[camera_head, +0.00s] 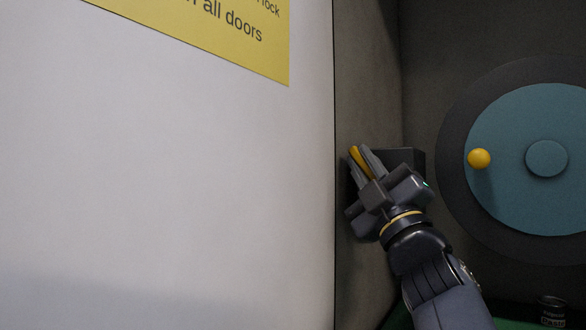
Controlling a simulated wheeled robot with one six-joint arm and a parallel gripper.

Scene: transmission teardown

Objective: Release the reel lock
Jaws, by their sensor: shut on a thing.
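My gripper (361,157) is in the middle of the view, inside a grey recess to the right of the white panel. Its fingers are shut on a yellow lever (357,158), which shows as a narrow strip between them. A dark block (405,157) sits just behind the gripper on the recess wall and is partly hidden by it. A blue reel (520,200) with a dark rim is on the right, cut by the frame edge. It carries a yellow knob (479,158) on its left side and a round hub (546,158).
A large white panel (170,190) fills the left side, with its edge close to my gripper. A yellow sign (220,40) is on it, partly cut off. A small dark can (552,310) stands on a green surface (510,314) at lower right.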

